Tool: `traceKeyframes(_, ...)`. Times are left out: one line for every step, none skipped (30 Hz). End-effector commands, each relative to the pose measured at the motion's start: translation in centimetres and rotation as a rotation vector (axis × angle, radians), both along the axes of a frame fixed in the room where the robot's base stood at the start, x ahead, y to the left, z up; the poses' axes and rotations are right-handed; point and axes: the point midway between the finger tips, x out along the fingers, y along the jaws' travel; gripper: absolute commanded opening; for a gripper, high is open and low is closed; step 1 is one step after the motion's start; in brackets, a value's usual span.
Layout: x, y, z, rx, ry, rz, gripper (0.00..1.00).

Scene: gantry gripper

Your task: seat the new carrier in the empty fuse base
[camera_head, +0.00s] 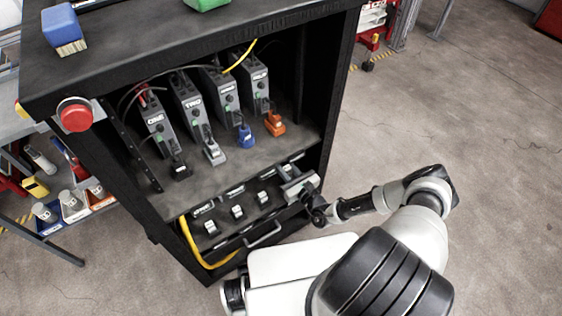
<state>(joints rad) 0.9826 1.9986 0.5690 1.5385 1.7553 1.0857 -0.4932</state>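A row of dark fuse bases (234,189) with pale labels lies in the lower bay of the black cabinet. Three small carriers with light fronts show in it: a left one (211,227), a middle one (238,212) and a right one (263,198). My gripper (297,186) is at the right end of this row, inside the cabinet opening. My gripper and wrist cover that end. I cannot make out an empty base or a separate new carrier there. The fingers are too small and hidden to tell whether they are open or hold anything.
Above stands a shelf (230,160) with several grey modules (189,103) and blue (245,135) and orange (274,123) plugs. A metal handle (263,237) and a yellow cable (194,247) are at the lower front. A red button (75,114) juts out left.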

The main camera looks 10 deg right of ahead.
Motion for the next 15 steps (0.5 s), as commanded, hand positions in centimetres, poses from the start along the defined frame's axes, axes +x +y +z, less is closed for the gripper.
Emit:
traceKeyframes(0.0, 0.0, -0.7, 0.000, 0.000, 0.000, 0.00)
traceKeyframes(0.0, 0.0, -1.0, 0.000, 0.000, 0.000, 0.00)
traceKeyframes(0.0, 0.0, -1.4, 0.000, 0.000, 0.000, 0.00)
traceKeyframes(0.0, 0.0, -1.7, 0.000, 0.000, 0.000, 0.00)
traceKeyframes(0.0, 0.1, -2.0, 0.000, 0.000, 0.000, 0.00)
traceKeyframes(0.0, 0.0, -2.4, 0.000, 0.000, 0.000, 0.00)
traceKeyframes(0.0, 0.0, -2.7, 0.000, 0.000, 0.000, 0.00)
traceKeyframes(0.0, 0.0, -3.0, 0.000, 0.000, 0.000, 0.00)
traceKeyframes(0.0, 0.0, -3.4, 0.000, 0.000, 0.000, 0.00)
traceKeyframes(0.0, 0.0, -3.7, 0.000, 0.000, 0.000, 0.00)
traceKeyframes(0.0, 0.0, -3.9, 0.000, 0.000, 0.000, 0.00)
traceKeyframes(0.0, 0.0, -4.3, 0.000, 0.000, 0.000, 0.00)
traceKeyframes(0.0, 0.0, -4.5, 0.000, 0.000, 0.000, 0.00)
traceKeyframes(0.0, 0.0, -4.7, 0.000, 0.000, 0.000, 0.00)
traceKeyframes(0.0, 0.0, -4.8, 0.000, 0.000, 0.000, 0.00)
